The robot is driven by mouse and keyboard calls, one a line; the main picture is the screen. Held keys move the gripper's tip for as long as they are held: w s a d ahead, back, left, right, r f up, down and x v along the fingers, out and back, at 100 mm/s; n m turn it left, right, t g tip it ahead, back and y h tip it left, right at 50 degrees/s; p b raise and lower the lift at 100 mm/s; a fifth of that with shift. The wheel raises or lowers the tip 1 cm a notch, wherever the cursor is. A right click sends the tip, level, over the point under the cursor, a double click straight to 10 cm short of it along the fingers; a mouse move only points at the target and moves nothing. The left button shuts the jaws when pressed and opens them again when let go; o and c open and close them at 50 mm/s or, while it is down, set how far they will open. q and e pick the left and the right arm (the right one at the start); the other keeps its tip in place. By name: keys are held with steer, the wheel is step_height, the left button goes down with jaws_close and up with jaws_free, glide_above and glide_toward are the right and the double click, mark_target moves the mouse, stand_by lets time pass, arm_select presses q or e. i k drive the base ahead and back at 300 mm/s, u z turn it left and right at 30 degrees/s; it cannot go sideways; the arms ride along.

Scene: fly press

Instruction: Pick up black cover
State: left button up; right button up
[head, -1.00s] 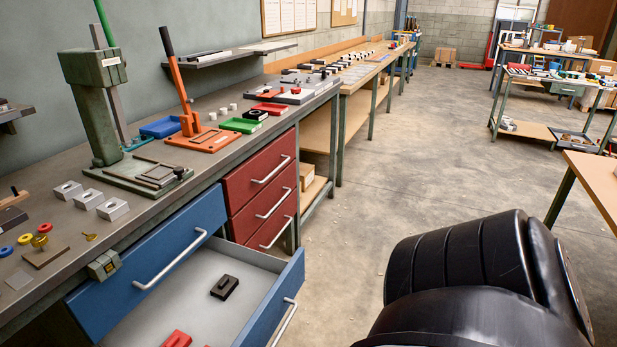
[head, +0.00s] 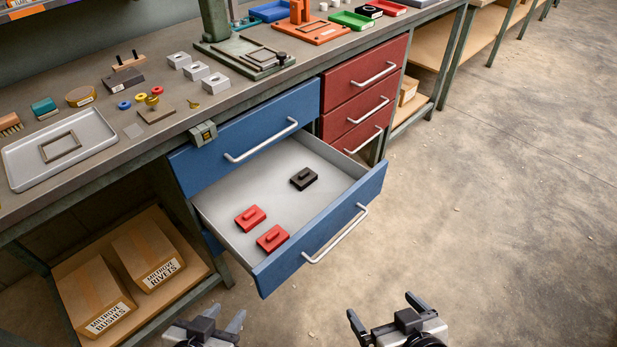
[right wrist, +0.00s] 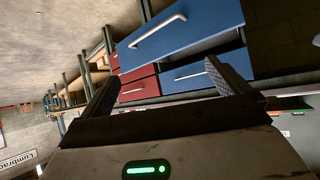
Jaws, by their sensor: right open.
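The black cover (head: 304,178) is a small dark block with a raised handle. It lies in the open lower blue drawer (head: 272,187), toward its far right part. Two red covers (head: 251,218) lie in the same drawer, to the left and nearer. My left gripper (head: 223,317) is low in the head view, open and empty, short of the drawer. My right gripper (head: 382,308) is also low, right of the left one, open and empty. In the right wrist view its two fingers (right wrist: 158,85) stand apart, with the blue drawer fronts beyond them.
The drawer's front panel with its silver handle (head: 336,236) stands between my grippers and the covers. The workbench top above holds a tray (head: 88,128), grey blocks and a press base. Cardboard boxes (head: 146,252) sit on a low shelf at left. The floor at right is clear.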

mark_target(307, 176)
steer(key=u, duration=2.6)
steer(key=i, duration=0.15)
steer(key=u, duration=0.7)
steer(key=k, duration=1.95)
steer(key=z, duration=1.4)
steer(key=i, duration=0.9)
